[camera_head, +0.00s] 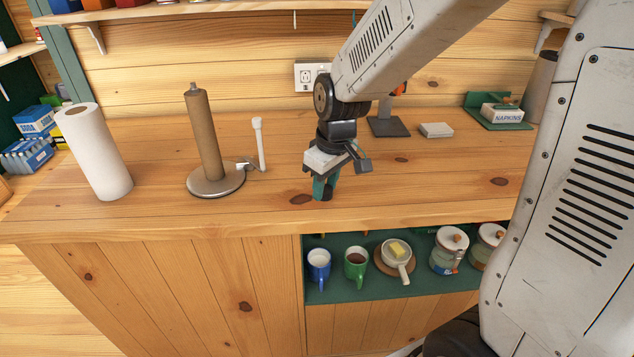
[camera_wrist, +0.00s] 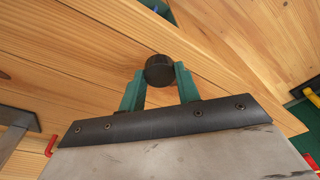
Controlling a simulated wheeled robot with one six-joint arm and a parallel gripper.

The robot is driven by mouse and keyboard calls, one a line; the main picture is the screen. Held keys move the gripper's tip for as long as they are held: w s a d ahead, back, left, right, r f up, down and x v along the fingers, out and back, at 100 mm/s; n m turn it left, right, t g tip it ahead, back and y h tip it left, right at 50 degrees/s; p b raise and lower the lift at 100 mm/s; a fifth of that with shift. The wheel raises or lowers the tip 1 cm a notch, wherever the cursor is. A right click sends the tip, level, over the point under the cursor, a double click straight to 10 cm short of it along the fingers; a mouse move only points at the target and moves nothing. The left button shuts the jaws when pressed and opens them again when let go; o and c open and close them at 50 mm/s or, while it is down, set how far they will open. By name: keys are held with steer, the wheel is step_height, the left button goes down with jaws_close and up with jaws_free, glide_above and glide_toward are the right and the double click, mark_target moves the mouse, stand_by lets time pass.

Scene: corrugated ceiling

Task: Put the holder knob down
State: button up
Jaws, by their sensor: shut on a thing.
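My gripper (camera_head: 322,186) is shut on the holder knob (camera_wrist: 160,69), a small black round piece pinched between the teal fingertips in the wrist view. In the head view the knob (camera_head: 327,195) shows dark at the fingertips, low over the wooden counter (camera_head: 420,185) near its front edge. I cannot tell whether it touches the wood. The paper towel holder (camera_head: 231,182) stands to the left, with a round base and an upright brown tube (camera_head: 204,135) on its post.
A white paper roll (camera_head: 94,150) stands at the far left. A thin white upright arm (camera_head: 260,144) is beside the holder. Small white squares (camera_head: 436,130) and a napkin box (camera_head: 502,113) lie at the back right. Mugs and jars fill the shelf (camera_head: 330,294) below. The counter around my gripper is clear.

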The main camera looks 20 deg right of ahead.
steer(key=w, duration=0.6)
steer(key=shift+w+d+f, duration=0.1)
steer(key=shift+w+f, duration=0.3)
steer(key=shift+f, duration=1.7)
steer(key=o, duration=0.9)
steer(key=shift+f, duration=0.15)
steer(key=shift+o, duration=0.2)
step_height(320, 180, up, 11)
steer(key=s, duration=0.1)
steer(key=s+d+r+m, duration=0.1)
steer(key=s+r+m, duration=0.1)
steer(key=s, duration=1.2)
steer(key=s+d+r+m, duration=0.2)
steer(key=s+r+m, duration=0.1)
steer(key=s, duration=1.2)
steer(key=shift+r+h, duration=0.25)
steer(key=shift+h, duration=0.15)
